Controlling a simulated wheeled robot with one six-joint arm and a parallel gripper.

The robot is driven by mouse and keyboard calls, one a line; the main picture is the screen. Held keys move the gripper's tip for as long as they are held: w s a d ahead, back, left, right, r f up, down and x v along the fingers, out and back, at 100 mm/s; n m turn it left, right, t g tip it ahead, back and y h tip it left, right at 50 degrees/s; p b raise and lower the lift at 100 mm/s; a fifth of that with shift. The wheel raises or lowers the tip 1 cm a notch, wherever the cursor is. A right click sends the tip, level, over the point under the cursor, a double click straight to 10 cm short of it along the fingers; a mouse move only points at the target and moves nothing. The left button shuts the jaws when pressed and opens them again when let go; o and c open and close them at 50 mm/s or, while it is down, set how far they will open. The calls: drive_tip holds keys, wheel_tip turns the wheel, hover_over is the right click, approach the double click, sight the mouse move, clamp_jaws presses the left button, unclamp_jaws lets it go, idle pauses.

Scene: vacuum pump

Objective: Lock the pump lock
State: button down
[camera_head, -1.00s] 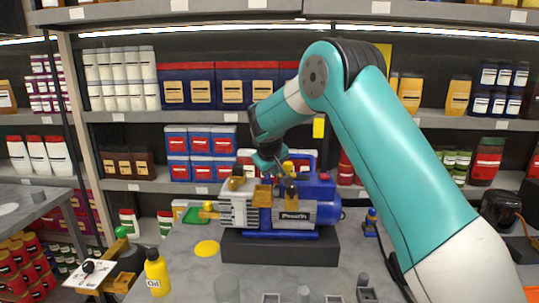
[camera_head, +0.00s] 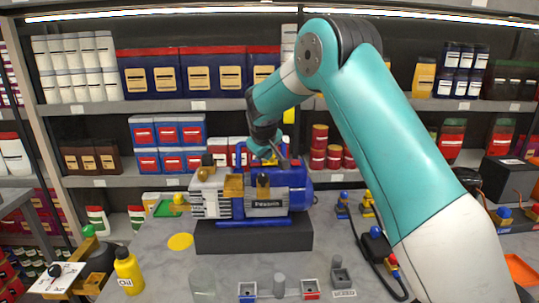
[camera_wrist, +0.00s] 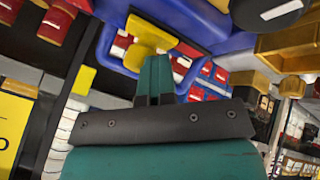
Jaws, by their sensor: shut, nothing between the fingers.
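The pump (camera_head: 268,208) stands on a dark block on the grey table, with a silver ribbed body, blue motor and blue handle frame. My gripper (camera_head: 280,157) is above the pump's rear top, reaching in from behind the handle frame area. In the wrist view the teal fingers (camera_wrist: 155,78) are shut together with nothing between them. Their tips are close to a yellow piece (camera_wrist: 148,38) set against the blue frame (camera_wrist: 215,28); I cannot tell whether they touch. This yellow piece may be the pump lock, but I cannot tell for sure.
A yellow oil bottle (camera_head: 128,270) and a glass (camera_head: 202,282) stand at the table's front left. A yellow disc (camera_head: 180,241) lies left of the pump. Small blocks and connectors sit at front and right. Stocked shelves (camera_head: 80,182) stand behind.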

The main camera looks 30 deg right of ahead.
idle(0.3)
drive_tip(key=s+a+r+b, duration=0.3)
drive_tip(key=s+a+r, duration=0.2)
drive_tip(key=a+r, duration=0.2)
drive_tip(key=shift+s+a+r, duration=0.2)
drive_tip(key=shift+s+r, duration=0.2)
drive_tip(key=shift+r, duration=0.15)
drive_tip(key=s+a+f+n+g+y, duration=0.1)
drive_tip(key=s+a, duration=0.5)
drive_tip(key=s, duration=0.6)
drive_tip(key=s+a+f+n+g+y, duration=0.2)
drive_tip(key=s+a, duration=0.5)
drive_tip(key=s, duration=0.5)
drive_tip(key=s+a+f+n+g+y, duration=0.2)
drive_tip(key=s+a+y, duration=0.3)
drive_tip(key=s, duration=0.8)
drive_tip(key=shift+a+f+g, duration=0.4)
drive_tip(key=shift+a+f, duration=0.15)
drive_tip(key=shift+a, duration=0.35)
